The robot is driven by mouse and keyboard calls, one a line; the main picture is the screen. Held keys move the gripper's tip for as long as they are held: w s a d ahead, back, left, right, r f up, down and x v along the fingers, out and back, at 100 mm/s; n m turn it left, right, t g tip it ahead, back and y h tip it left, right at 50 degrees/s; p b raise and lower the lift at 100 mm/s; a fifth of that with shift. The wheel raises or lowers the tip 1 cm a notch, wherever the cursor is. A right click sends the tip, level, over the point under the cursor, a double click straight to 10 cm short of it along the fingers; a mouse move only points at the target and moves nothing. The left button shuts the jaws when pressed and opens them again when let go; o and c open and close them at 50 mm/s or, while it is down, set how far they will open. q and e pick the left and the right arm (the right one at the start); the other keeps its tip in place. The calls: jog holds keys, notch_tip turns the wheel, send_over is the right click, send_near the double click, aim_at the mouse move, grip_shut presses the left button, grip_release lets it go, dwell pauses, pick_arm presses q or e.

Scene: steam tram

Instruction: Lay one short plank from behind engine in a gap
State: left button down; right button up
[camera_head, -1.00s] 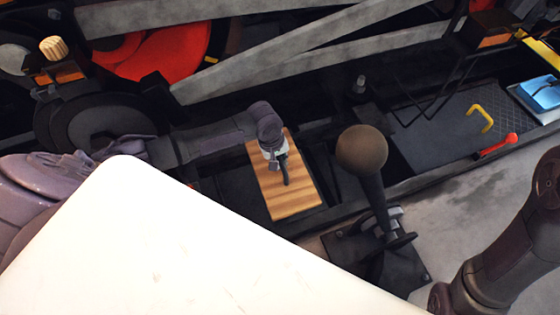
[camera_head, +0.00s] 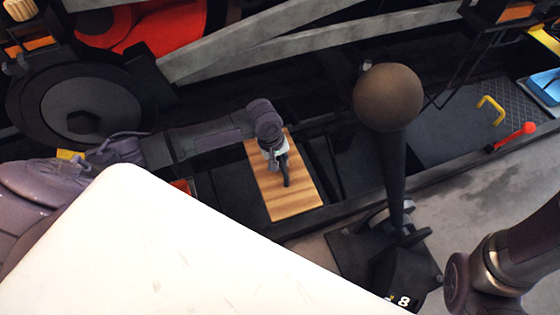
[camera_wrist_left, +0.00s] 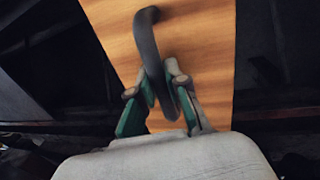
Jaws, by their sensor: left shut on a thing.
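A short wooden plank (camera_head: 290,203) with a dark curved handle on top is in the middle of the head view. My left gripper (camera_head: 279,165) is shut on that handle, above the plank's face. In the left wrist view the plank (camera_wrist_left: 205,35) fills the upper middle, and the green-padded fingers of my left gripper (camera_wrist_left: 165,105) close on the handle (camera_wrist_left: 147,40). Dark openings show on both sides of the plank. I cannot tell whether the plank rests on anything. My right gripper is out of the picture; only part of my right arm shows at the lower right.
A lever with a brown ball knob (camera_head: 388,97) stands close to the right of the plank. Farther right are a yellow handle (camera_head: 491,108), a red-knobbed lever (camera_head: 528,129) and a blue object (camera_head: 547,87). Engine rods (camera_head: 250,40) and a red wheel (camera_head: 165,28) lie behind.

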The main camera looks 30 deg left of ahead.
pick_arm(q)
jog(key=shift+f, duration=1.9)
jog(key=shift+f, duration=0.15)
jog(key=c, duration=1.1)
grip_release()
jog(key=shift+f, duration=0.1)
jog(key=r, duration=0.4)
jog(key=s+a+r, duration=0.1)
jog(key=r, duration=0.7)
jog(key=shift+s+a, duration=0.3)
jog(key=shift+s, duration=0.05)
